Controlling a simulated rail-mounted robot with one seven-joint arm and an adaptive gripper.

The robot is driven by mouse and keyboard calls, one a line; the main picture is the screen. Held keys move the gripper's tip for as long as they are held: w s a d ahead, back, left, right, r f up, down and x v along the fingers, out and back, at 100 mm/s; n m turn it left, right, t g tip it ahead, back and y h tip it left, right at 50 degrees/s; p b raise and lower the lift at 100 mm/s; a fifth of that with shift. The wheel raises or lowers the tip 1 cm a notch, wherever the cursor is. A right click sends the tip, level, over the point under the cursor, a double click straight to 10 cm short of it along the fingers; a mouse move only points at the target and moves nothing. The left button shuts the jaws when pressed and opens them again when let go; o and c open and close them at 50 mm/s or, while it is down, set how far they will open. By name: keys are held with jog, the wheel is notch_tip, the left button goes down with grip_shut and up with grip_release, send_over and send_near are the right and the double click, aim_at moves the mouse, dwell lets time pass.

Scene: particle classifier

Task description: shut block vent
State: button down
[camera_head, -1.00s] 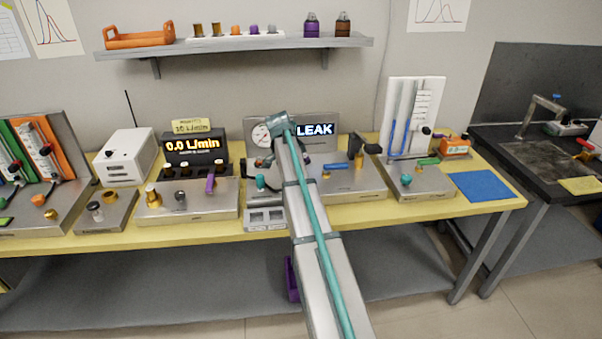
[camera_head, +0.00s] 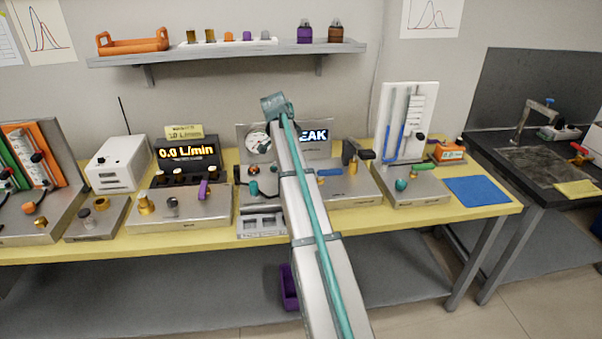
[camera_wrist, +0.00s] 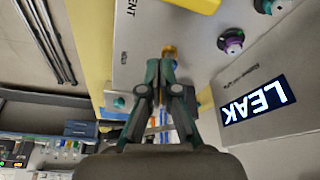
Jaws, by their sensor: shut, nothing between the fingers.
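In the wrist view my gripper (camera_wrist: 167,66) has its dark teal fingers closed together with nothing between them. A gold fitting (camera_wrist: 170,52) lies just beyond the fingertips; I cannot tell whether they touch. It is on a pale plate (camera_wrist: 145,30) with partly cut-off lettering that ends in "ENT". I cannot tell for sure which part is the block vent. In the head view, my arm rises in front of a gauge panel (camera_head: 258,128) with a partly covered LEAK display (camera_head: 315,136). The LEAK display also shows in the wrist view (camera_wrist: 255,100). The fingers are hidden in the head view.
A purple knob (camera_wrist: 231,40) is right of the fingers in the wrist view. Right of my arm stands a steel block (camera_head: 345,190) with a blue handle (camera_head: 329,172) and a dark lever. A flow meter (camera_head: 187,154) reads 0.0 L/min. A shelf (camera_head: 225,53) hangs above.

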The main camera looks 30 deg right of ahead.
jog(key=shift+v, duration=0.95)
jog(key=shift+w, duration=0.1)
